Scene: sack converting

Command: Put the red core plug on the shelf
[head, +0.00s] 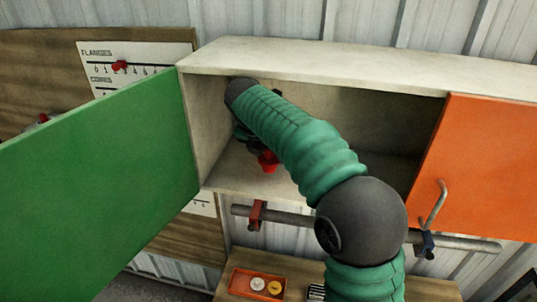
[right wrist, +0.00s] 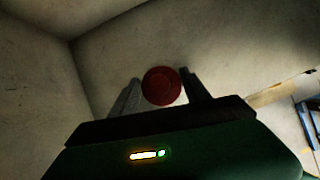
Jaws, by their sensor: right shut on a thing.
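The red core plug (head: 268,161) is inside the open cabinet, low in its left part, in the head view. In the right wrist view the plug (right wrist: 161,86) is a round red disc between the two fingers. My right gripper (right wrist: 160,90) is shut on it. My green right arm reaches into the cabinet and hides most of that gripper in the head view. The cabinet shelf (head: 235,178) is the pale floor under the plug. I cannot tell whether the plug touches it. My left gripper is not in view.
A green door (head: 95,185) stands open at the left, and an orange door (head: 480,165) is at the right. A grey rail (head: 290,217) with clamps runs below the cabinet. An orange tray (head: 258,284) with round pieces sits on the bench below. The cabinet's middle looks clear.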

